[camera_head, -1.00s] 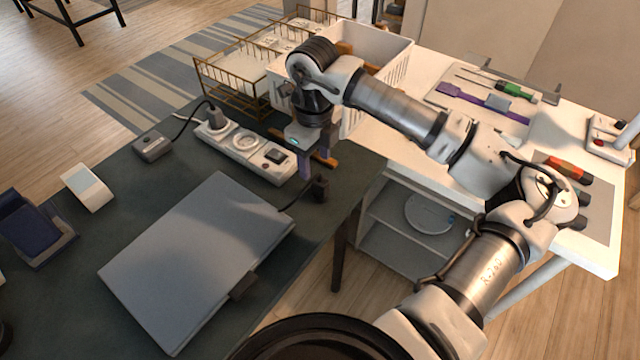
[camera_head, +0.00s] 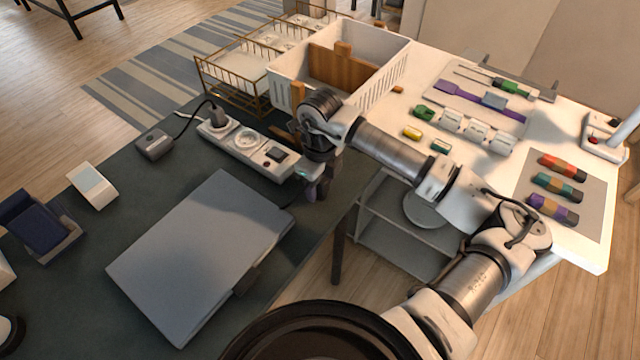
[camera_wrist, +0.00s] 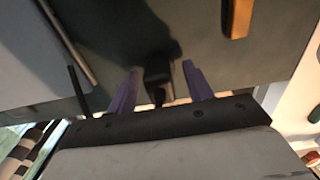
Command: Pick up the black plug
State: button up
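The black plug (camera_wrist: 158,70) shows in the wrist view between the two purple fingers of my gripper (camera_wrist: 160,88), with a dark gap on each side of it. My gripper is open and reaches down around the plug. In the head view my gripper (camera_head: 316,188) is low over the right edge of the dark desk, and its fingers mostly hide the plug. Whether the fingers touch the plug cannot be told.
A closed grey laptop-like slab (camera_head: 200,255) lies left of my gripper. A white power strip (camera_head: 238,143) lies behind it, with another plug (camera_head: 217,117) in one end. A white side table (camera_head: 480,175) with tools stands to the right, beyond a gap.

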jog(key=c, duration=0.8)
jog(key=shift+r, duration=0.1)
jog(key=shift+c, duration=0.2)
